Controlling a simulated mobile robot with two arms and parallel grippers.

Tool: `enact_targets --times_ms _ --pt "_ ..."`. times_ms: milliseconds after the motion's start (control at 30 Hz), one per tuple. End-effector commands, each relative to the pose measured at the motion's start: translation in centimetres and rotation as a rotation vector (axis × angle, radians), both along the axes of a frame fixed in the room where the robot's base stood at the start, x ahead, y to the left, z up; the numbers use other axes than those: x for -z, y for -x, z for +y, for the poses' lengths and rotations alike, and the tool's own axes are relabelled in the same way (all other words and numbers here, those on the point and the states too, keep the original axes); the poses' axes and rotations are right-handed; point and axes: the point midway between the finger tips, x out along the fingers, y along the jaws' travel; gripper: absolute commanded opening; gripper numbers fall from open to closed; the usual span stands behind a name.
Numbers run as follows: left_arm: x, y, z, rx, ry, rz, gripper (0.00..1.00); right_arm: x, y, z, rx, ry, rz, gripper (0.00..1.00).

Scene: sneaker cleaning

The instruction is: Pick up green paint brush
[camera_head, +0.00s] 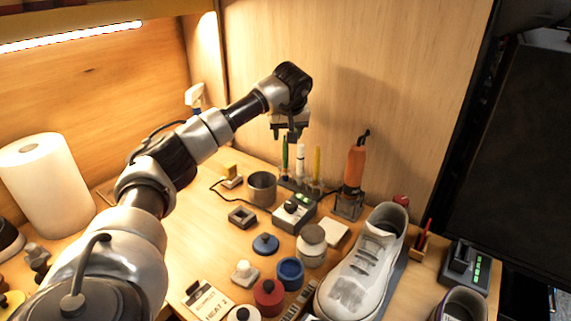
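The green paint brush (285,155) stands upright in a small holder (300,186) near the back wooden wall. A white brush (300,160) and a yellow brush (317,163) stand beside it in the same holder. My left arm reaches in from the left. Its gripper (286,133) points down directly above the green and white brushes, with its fingers apart. The top of the green brush is close under the fingers; I cannot tell whether it is between them. My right gripper is not in view.
An orange tool (355,163) stands upright right of the brushes. A grey cup (262,188) and a control box (294,214) are in front. A white sneaker (365,265) and several jars and lids fill the front. A paper roll (48,185) stands left.

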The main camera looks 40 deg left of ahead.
Motion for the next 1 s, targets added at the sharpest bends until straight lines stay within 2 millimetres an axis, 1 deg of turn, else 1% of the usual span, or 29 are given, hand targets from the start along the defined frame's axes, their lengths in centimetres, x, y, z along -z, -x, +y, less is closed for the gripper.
enact_targets --times_ms 167,333,433,500,700,867,1000 --pt "1.1 -0.1 0.2 -0.001 0.0 0.002 0.49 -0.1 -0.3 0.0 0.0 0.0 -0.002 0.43" --pt "3.7 -0.1 0.7 -0.001 0.0 0.003 0.49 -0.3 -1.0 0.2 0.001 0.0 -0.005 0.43" --pt "4.9 -0.5 1.1 0.0 0.001 0.002 0.49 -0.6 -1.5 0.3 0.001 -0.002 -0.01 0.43" --pt "5.3 -0.7 1.2 0.001 0.001 0.0 0.49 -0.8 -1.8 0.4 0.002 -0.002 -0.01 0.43" --pt "5.3 -0.7 1.2 0.001 0.0 0.0 0.49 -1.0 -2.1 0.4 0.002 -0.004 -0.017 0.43" --pt "5.3 -0.7 1.3 0.001 0.0 0.0 0.25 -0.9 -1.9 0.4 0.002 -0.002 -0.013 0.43" --pt "5.3 -0.7 1.2 0.0 0.0 0.0 0.03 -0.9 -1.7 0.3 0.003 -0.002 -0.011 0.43"
